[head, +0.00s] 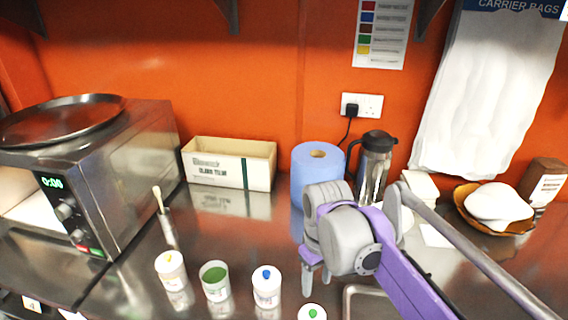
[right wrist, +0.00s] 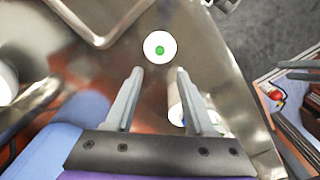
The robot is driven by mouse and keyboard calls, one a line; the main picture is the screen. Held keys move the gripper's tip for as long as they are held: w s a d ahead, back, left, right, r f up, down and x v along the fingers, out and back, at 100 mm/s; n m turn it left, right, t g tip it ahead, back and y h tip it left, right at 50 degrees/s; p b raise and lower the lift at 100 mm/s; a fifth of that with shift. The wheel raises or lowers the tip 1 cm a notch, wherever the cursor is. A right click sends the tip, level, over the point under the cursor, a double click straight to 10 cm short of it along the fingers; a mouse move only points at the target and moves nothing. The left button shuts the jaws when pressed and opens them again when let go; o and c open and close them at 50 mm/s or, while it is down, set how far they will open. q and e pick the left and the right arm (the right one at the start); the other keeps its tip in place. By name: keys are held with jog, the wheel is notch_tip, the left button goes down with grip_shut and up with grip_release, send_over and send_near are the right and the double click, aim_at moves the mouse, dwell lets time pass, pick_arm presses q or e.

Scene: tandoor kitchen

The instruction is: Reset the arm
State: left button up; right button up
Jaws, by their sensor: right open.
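My right arm comes in from the right in the head view, with its purple and grey links over the steel counter. My right gripper (head: 317,281) points down above the counter near a white tub with a green-dotted lid (head: 312,312). In the right wrist view the gripper (right wrist: 160,72) has its two fingers apart with nothing held between them. The green-dotted tub (right wrist: 160,46) lies just beyond the fingertips there. Another white tub (right wrist: 176,112) is partly hidden behind one finger. My left gripper is not in view.
A yellow-marked tub (head: 171,268), an open green tub (head: 215,282) and a blue-topped tub (head: 266,284) stand left of the gripper. Behind are a blue paper roll (head: 316,178), a flask (head: 373,165) and a cardboard box (head: 229,165). A microwave (head: 110,175) stands left.

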jog(key=s+d+f+m+t, duration=0.1)
jog(key=s+d+f+m, duration=0.1)
jog(key=s+f, duration=0.1)
jog(key=s+d+f+m+t+p, duration=0.1)
jog(key=s+d+f+m+t, duration=0.1)
jog(key=s, duration=0.4)
jog(key=s+d+f+m+t+p, duration=0.1)
jog(key=s+d+f+t, duration=0.1)
jog(key=s+f, duration=0.3)
jog(key=shift+d+m, duration=0.25)
jog(key=shift+m, duration=0.15)
jog(key=shift+f, duration=0.1)
